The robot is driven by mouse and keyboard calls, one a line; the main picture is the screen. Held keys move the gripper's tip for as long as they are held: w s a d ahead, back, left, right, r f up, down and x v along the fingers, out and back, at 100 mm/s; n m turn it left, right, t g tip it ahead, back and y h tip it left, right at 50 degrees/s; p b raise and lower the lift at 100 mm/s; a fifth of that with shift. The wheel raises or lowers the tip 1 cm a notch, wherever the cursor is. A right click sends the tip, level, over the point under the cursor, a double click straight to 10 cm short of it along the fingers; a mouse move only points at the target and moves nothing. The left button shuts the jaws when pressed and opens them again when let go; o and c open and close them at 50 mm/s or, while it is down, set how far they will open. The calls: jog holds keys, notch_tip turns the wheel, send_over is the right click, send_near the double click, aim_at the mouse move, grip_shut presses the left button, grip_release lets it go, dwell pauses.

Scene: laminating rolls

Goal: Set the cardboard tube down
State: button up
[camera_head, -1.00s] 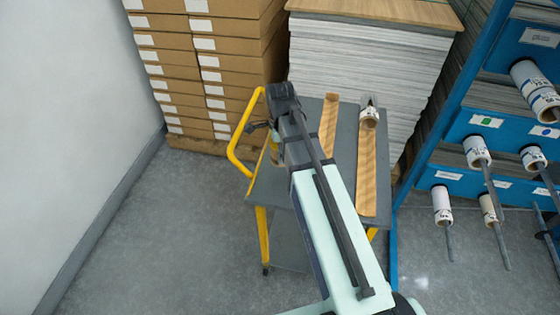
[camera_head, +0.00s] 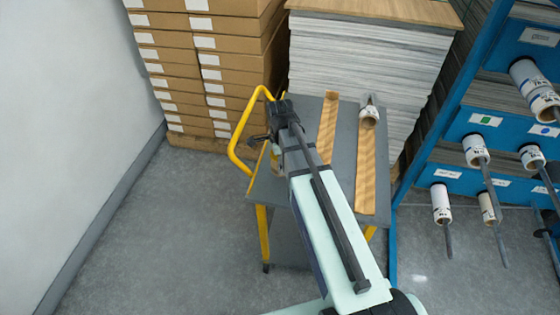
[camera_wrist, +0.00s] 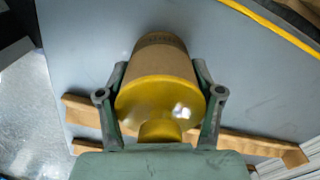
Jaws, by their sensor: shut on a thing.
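The cardboard tube (camera_wrist: 160,50) is brown with faint print near its far end and a shiny yellow near end (camera_wrist: 160,98) with a yellow stub. My gripper (camera_wrist: 160,82) is shut on it, one finger on each side. In the head view the tube (camera_head: 276,168) is mostly hidden by my arm, over the left part of the grey cart top (camera_head: 342,140). In the wrist view the grey surface lies beyond the tube. I cannot tell whether the tube touches it.
Two wooden strips (camera_head: 328,122) (camera_head: 366,170) lie on the cart. A white roll (camera_head: 369,116) sits at the right strip's far end. A yellow handle (camera_head: 237,140) bounds the left. Stacked boxes (camera_head: 205,75) and sheets (camera_head: 365,65) stand behind. A blue rack (camera_head: 450,180) holds rolls at right.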

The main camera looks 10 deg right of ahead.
jog(key=shift+f, duration=0.2)
jog(key=o, duration=1.1)
jog(key=shift+r, duration=0.1)
notch_tip(320, 180, up, 12)
jog(key=shift+r+b, duration=0.15)
jog(key=shift+b, duration=0.9)
